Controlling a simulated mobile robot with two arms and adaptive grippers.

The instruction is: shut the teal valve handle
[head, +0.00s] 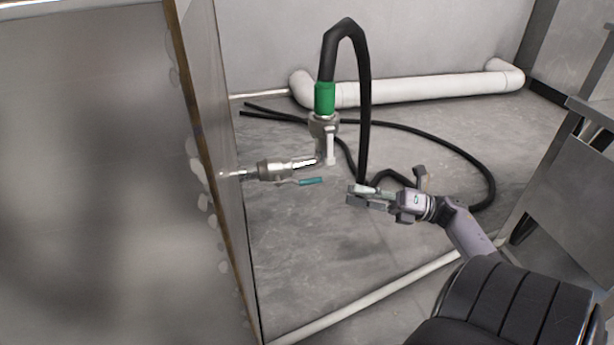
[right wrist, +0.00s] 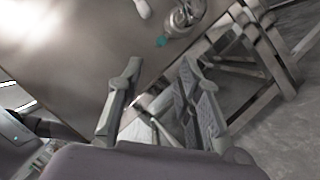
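The teal valve handle (head: 310,181) sticks out to the right from just below a metal valve (head: 275,170) on the side of the large steel panel. It lies roughly along the valve's pipe. My right gripper (head: 352,194) is to the right of the handle and slightly lower in the head view, apart from it. In the right wrist view the fingers of my right gripper (right wrist: 159,75) are spread with nothing between them. The teal handle tip (right wrist: 161,42) shows beyond them, near the top. My left gripper is not in view.
A green-collared black hose (head: 325,98) rises from the pipe elbow (head: 323,130) and loops down near my right gripper. More hose lies on the floor. A white pipe (head: 430,88) runs along the wall. The steel panel (head: 205,110) bounds the left; a metal frame (head: 570,190) stands right.

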